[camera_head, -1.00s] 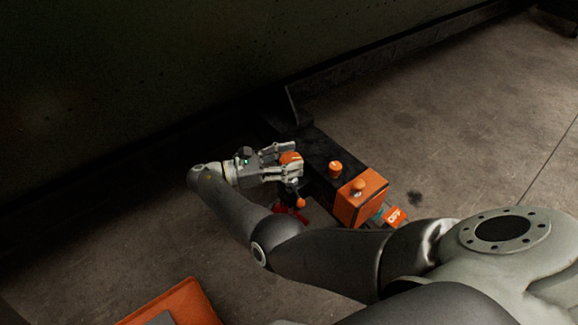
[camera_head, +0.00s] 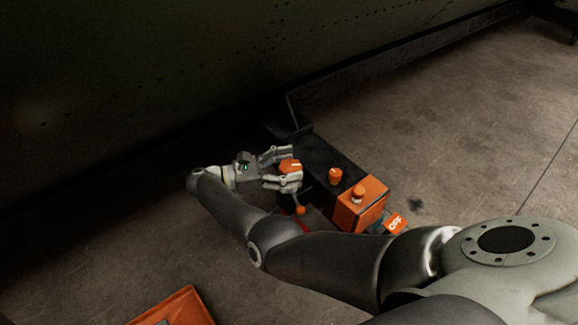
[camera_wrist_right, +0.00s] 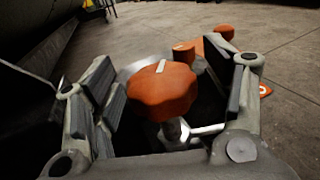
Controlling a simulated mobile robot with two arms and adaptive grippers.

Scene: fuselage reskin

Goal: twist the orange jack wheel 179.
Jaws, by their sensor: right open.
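The orange jack wheel (camera_head: 290,166) is a lobed knob with a pale mark on top, at the near end of a dark bar on the floor. In the right wrist view the wheel (camera_wrist_right: 162,91) sits between my right gripper's two fingers (camera_wrist_right: 172,100), with a gap on both sides. My right gripper (camera_head: 285,167) is open around the wheel and does not grip it. A metal rod and a dark fitting show just below the wheel in the wrist view. My left gripper is not in view.
An orange box (camera_head: 361,205) with a knob on top stands on the dark bar (camera_head: 318,158), beside an orange cap (camera_head: 335,176) and an "OFF" tag (camera_head: 396,224). An orange-edged case (camera_head: 180,305) lies at the bottom. A dark wall rises behind. The floor at right is clear.

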